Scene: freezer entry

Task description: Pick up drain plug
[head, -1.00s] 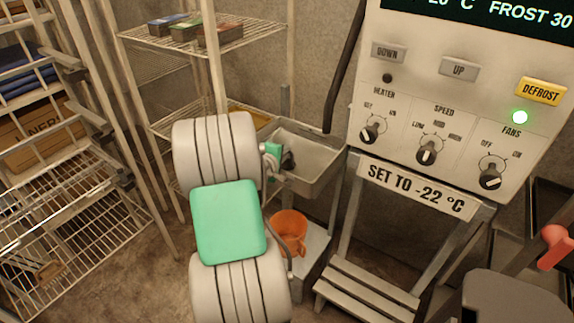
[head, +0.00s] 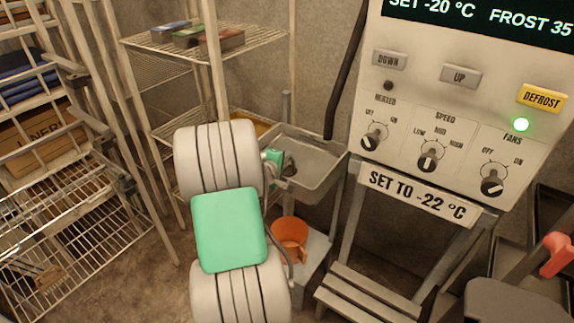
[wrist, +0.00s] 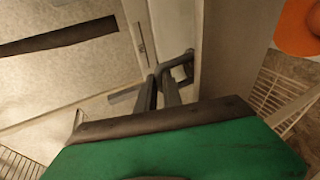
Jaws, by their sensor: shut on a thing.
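My gripper (head: 289,168) is at the grey sink basin (head: 327,178), its dark fingertips over the basin's left part in the head view. My arm hides much of that side. In the wrist view, the two dark fingers of my gripper (wrist: 163,88) are close together. They are shut on a small grey hooked piece (wrist: 181,65), which appears to be the drain plug. It lies at the fingertips against a pale surface. I cannot tell from these frames whether it is clear of the drain.
An orange bucket (head: 290,236) stands below the basin. The control panel (head: 455,100) on a stand is to the right, with a step (head: 365,295) below it. Wire shelving (head: 75,205) is at the left. Boxes (head: 222,38) lie on a back shelf.

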